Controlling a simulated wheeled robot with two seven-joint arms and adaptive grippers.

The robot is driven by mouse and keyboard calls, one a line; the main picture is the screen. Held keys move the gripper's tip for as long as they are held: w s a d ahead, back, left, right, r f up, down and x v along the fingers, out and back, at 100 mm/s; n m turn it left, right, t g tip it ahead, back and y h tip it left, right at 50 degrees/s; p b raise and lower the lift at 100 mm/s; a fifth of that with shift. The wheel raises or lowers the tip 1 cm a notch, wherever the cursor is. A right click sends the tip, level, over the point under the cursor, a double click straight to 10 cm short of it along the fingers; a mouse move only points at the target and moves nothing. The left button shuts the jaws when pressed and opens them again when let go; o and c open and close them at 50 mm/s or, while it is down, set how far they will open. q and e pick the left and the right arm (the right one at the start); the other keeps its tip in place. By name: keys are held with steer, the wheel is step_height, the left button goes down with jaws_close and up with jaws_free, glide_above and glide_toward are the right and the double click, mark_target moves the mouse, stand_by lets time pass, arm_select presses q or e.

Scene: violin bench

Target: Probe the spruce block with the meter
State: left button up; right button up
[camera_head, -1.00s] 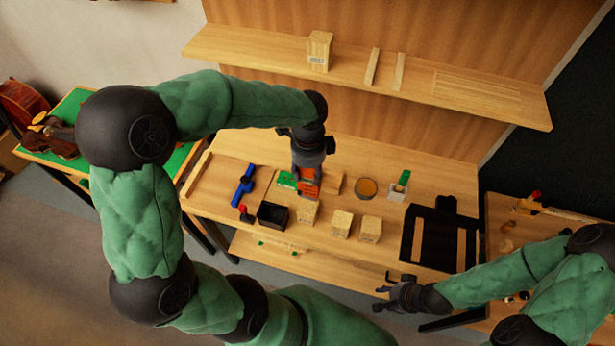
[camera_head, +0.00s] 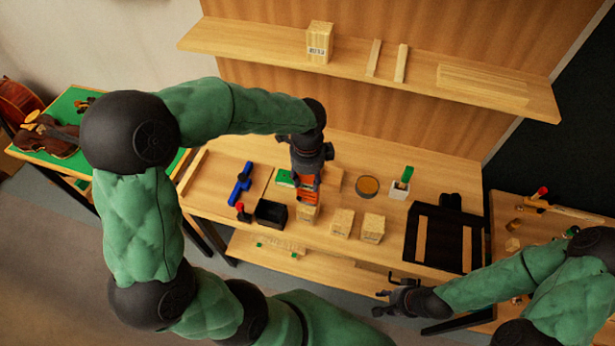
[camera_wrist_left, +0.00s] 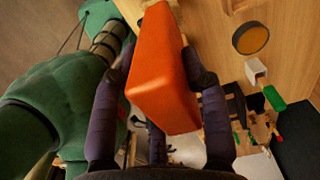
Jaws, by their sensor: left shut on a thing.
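My left gripper (camera_head: 306,176) is shut on the orange meter (camera_head: 308,192), which fills the middle of the left wrist view (camera_wrist_left: 163,75). The meter is held over the bench, at the top of the leftmost pale wood block (camera_head: 307,216). I cannot tell whether they touch. A middle block (camera_head: 342,224) and a right block (camera_head: 372,230) stand beside it. Another block (camera_head: 319,42) with a label is on the shelf. The labels on the bench blocks are unreadable, so I cannot tell which is spruce. My right gripper (camera_head: 382,300) is open and empty by the bench's front edge.
A black open box (camera_head: 270,213), a red-topped tool (camera_head: 242,211) and a blue tool (camera_head: 240,183) lie left of the blocks. A round amber dish (camera_head: 367,186), a white cup with a green-handled item (camera_head: 399,189) and a black tray (camera_head: 443,237) are to the right.

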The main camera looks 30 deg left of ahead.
arm_select(q)
steer(key=shift+f, duration=0.35)
stand_by(0.9)
stand_by(0.9)
steer(key=shift+r+p, duration=2.35)
steer(key=shift+r, duration=0.6)
